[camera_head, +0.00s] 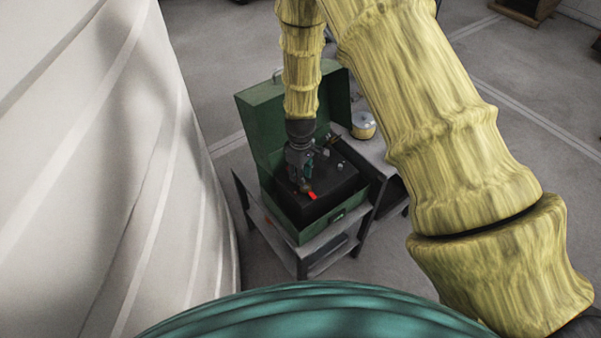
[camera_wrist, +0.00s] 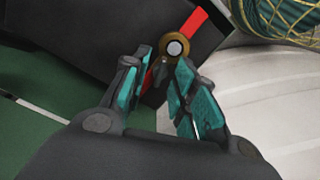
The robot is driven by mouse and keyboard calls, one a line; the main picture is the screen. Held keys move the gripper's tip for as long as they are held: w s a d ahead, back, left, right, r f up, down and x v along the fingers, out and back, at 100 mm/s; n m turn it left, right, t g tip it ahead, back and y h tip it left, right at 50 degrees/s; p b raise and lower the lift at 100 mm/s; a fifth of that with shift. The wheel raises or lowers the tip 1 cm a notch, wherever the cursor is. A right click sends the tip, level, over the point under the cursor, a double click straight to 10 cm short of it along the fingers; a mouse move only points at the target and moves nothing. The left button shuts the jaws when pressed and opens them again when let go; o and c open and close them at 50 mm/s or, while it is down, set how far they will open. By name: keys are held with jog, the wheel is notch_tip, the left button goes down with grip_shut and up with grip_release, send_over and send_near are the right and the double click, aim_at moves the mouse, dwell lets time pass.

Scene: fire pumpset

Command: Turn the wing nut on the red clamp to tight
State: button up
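The red clamp shows as a red strip (camera_wrist: 193,24) on a black surface in the wrist view. It also shows in the head view (camera_head: 312,196), inside a green case. A round brass piece with a pale bolt end (camera_wrist: 175,47) sits on the clamp. A small grey wing-like part (camera_wrist: 161,68) juts from it toward my gripper (camera_wrist: 163,64). My gripper's teal-padded fingers stand apart, one on each side of this part. I see a gap between them and cannot tell whether either finger touches. In the head view my gripper (camera_head: 302,178) points down into the case.
The green case (camera_head: 262,125) stands open on a grey table (camera_head: 325,237), its lid raised at the back. A pale round container (camera_head: 363,125) stands right of the case. A black block (camera_head: 335,185) fills the case. Open floor lies around the table.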

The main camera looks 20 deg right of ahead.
jog(key=shift+f, duration=0.2)
grip_shut()
